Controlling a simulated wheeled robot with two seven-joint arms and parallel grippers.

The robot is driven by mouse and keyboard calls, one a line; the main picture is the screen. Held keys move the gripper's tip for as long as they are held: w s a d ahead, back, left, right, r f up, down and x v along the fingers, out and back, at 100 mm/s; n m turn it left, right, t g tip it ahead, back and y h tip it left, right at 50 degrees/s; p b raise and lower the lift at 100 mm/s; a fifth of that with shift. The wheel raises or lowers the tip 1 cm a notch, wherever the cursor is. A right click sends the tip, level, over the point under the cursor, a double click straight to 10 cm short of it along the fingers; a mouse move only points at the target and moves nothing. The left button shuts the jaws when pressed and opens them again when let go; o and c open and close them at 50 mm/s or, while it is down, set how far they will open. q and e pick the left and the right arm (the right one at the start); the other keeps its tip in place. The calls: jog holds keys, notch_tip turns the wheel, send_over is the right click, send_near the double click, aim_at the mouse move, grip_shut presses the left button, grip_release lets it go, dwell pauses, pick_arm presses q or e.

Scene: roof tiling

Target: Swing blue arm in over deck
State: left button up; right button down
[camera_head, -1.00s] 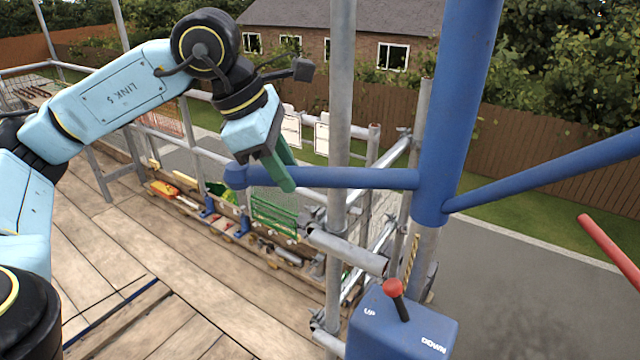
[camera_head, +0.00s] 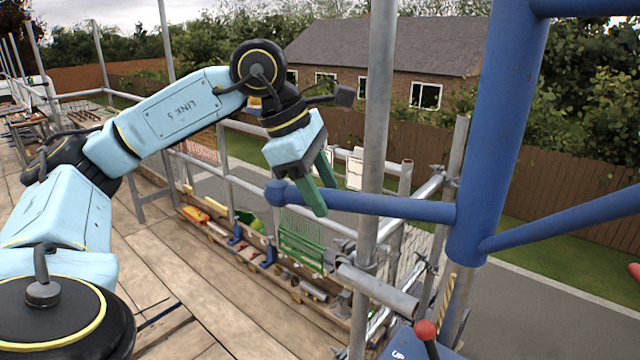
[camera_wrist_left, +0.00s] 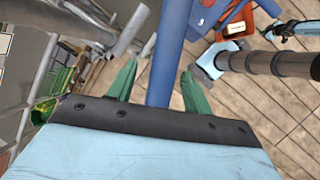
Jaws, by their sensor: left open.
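The blue hoist arm shows as a thick upright blue post (camera_head: 500,130). A blue side bar (camera_head: 390,205) with a round knob end juts left from it, and another blue strut (camera_head: 570,220) reaches right. My left gripper (camera_head: 318,188) has green fingers and is at the side bar near its knob end. In the left wrist view the blue bar (camera_wrist_left: 166,60) runs between the two green fingers of my open left gripper (camera_wrist_left: 158,82), with gaps visible on both sides. Whether a finger touches the bar cannot be told. My right gripper is not in view.
A blue control box (camera_head: 405,347) with a red-topped lever (camera_head: 425,332) is at the bottom. The plank deck (camera_head: 200,270) is mostly clear; tools lie along its edge.

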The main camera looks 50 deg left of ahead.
pick_arm(q)
jog(key=p+v, duration=0.1)
jog(key=v, duration=1.2)
jog(key=shift+r+p, duration=0.15)
jog(key=shift+p, duration=0.2)
